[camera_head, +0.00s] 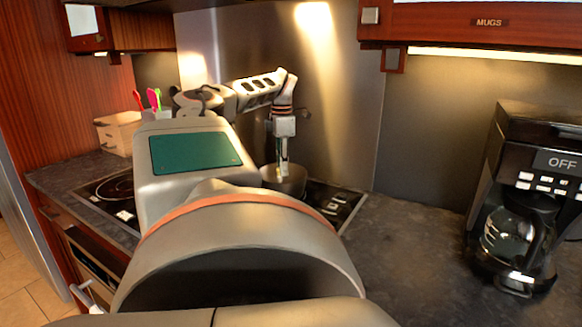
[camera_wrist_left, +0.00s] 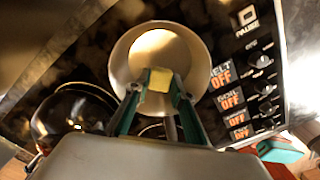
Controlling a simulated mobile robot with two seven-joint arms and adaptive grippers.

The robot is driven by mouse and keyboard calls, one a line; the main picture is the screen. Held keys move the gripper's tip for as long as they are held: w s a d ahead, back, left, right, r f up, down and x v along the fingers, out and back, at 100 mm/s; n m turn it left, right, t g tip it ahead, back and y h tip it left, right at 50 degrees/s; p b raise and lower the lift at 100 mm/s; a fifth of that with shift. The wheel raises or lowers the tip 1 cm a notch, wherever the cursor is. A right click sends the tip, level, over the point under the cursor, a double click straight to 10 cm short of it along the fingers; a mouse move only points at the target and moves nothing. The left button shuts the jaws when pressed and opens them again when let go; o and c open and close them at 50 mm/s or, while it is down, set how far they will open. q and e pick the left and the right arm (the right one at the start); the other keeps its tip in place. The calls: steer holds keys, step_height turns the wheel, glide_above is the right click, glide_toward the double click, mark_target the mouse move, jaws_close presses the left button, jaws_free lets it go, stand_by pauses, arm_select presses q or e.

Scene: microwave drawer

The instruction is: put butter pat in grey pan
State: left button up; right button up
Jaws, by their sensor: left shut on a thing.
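The butter pat (camera_wrist_left: 160,80) is a small pale yellow block in the left wrist view. My left gripper (camera_wrist_left: 158,84) is shut on it and holds it over the open mouth of the grey pan (camera_wrist_left: 127,52). In the head view my left gripper (camera_head: 283,165) points straight down just above the grey pan (camera_head: 284,182), which stands on the stove. The pan's inside looks empty in the left wrist view. I cannot make out the butter in the head view. My right gripper is not in view.
A dark shiny pot (camera_wrist_left: 70,118) is beside the grey pan on the stove. Knobs and labels (camera_wrist_left: 230,100) line the stove's right side. A coffee maker (camera_head: 525,200) stands on the right counter. A wooden box (camera_head: 118,133) stands at the back left.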

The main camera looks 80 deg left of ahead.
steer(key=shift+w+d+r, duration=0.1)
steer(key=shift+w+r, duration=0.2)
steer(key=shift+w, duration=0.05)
arm_select(q)
steer(key=o, duration=0.9)
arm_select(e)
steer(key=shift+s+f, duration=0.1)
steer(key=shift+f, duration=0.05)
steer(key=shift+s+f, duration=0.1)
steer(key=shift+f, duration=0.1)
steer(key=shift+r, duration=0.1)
arm_select(q)
step_height(320, 180, up, 3)
steer(key=p, duration=0.3)
step_height(320, 180, up, 2)
steer(key=p, duration=0.3)
step_height(320, 180, up, 2)
steer(key=shift+p, duration=1.05)
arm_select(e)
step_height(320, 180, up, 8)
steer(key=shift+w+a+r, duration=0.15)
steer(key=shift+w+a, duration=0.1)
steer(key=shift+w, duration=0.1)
